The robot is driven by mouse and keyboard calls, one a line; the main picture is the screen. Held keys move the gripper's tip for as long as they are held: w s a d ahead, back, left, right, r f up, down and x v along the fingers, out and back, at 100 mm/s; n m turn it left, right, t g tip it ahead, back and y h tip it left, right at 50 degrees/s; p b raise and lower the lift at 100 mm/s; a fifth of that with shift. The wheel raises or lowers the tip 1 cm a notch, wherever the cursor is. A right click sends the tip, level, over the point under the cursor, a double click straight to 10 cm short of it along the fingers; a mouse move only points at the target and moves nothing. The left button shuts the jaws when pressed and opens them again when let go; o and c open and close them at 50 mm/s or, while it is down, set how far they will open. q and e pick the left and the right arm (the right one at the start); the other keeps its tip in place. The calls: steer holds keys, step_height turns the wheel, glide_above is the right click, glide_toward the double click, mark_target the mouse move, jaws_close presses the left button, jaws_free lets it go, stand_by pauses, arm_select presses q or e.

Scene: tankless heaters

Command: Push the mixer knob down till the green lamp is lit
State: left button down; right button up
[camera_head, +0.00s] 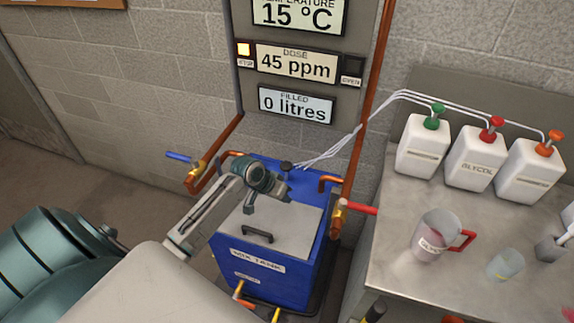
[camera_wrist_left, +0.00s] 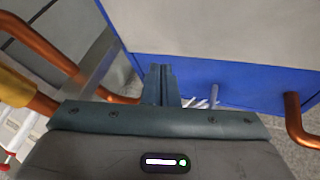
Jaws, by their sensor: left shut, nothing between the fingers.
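The black mixer knob (camera_head: 286,166) stands up at the back of the blue mix tank (camera_head: 277,283), in the head view. My left gripper (camera_head: 288,190) is over the tank's grey lid, close to the knob on its near side. I cannot tell whether they touch. In the left wrist view the left gripper's fingers (camera_wrist_left: 160,82) are together and empty; I cannot make out the knob there. On the panel a yellow lamp (camera_head: 245,49) is lit at the left of the dose display. The lamp at its right (camera_head: 352,65) is dark. My right gripper is out of view.
Copper pipes with a blue-handled valve (camera_head: 181,156) and a red-handled valve (camera_head: 358,207) flank the tank. White tubes (camera_head: 330,150) run from the jugs to the tank's back. A metal table (camera_head: 400,270) at right holds jugs, a pitcher and a beaker.

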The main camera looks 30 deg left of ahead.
arm_select(q)
steer(key=w+a+r+n+t+h, duration=0.1)
steer(key=w+a+r+n+t, duration=0.1)
steer(key=w+a+r, duration=0.7)
steer(key=w+r, duration=0.1)
steer(key=w, duration=0.3)
steer(key=shift+r+h, duration=0.15)
steer(key=shift+h, duration=0.15)
steer(key=b, duration=0.7)
glide_above(283, 166)
step_height(283, 166, down, 7)
steer(key=shift+r, duration=0.1)
steer(key=shift+f, duration=0.4)
steer(key=shift+w+f, duration=0.1)
steer(key=shift+f, duration=0.5)
